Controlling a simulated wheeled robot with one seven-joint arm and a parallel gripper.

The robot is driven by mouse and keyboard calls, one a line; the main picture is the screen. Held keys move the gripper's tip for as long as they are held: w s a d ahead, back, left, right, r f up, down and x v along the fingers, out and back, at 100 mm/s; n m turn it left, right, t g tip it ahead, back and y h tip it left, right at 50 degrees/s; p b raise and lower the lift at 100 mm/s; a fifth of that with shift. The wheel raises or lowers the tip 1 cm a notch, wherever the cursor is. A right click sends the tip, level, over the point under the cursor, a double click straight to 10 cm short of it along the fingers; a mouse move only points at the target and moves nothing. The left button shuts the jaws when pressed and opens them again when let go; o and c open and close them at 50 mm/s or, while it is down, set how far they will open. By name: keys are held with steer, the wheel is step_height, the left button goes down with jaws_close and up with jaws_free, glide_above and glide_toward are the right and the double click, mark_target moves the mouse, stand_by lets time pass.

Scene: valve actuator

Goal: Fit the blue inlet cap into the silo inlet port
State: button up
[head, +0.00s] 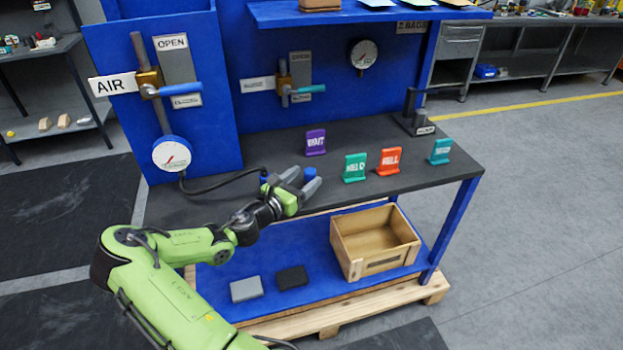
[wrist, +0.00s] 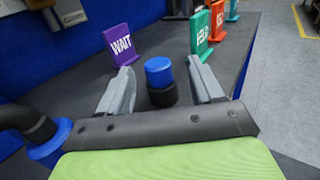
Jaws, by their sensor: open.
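A blue cap (wrist: 159,70) tops a short black cylinder (wrist: 162,96) standing upright on the dark bench top. My gripper (head: 303,179) is open over the front part of the bench. In the wrist view its grey fingers stand on either side of the cap, with visible gaps, so nothing is gripped. The cap also shows in the head view (head: 309,173) between the fingers. Whether the black cylinder is part of the cap or a separate seat, I cannot tell. No port labelled as the silo inlet can be made out.
A black hose with a blue fitting (wrist: 45,150) lies close to my gripper's left side. A purple WAIT sign (head: 315,142), a green sign (head: 355,167) and a red sign (head: 389,161) stand behind and to the right. A wooden crate (head: 347,258) sits on the lower shelf.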

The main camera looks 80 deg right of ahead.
mark_target(314, 170)
steer(key=b+x, duration=0.1)
steer(key=x, duration=0.4)
steer(key=shift+d+f+b, duration=0.1)
steer(key=shift+d+b, duration=0.2)
steer(key=shift+d, duration=0.05)
steer(key=shift+c, duration=0.3)
steer(key=c, duration=1)
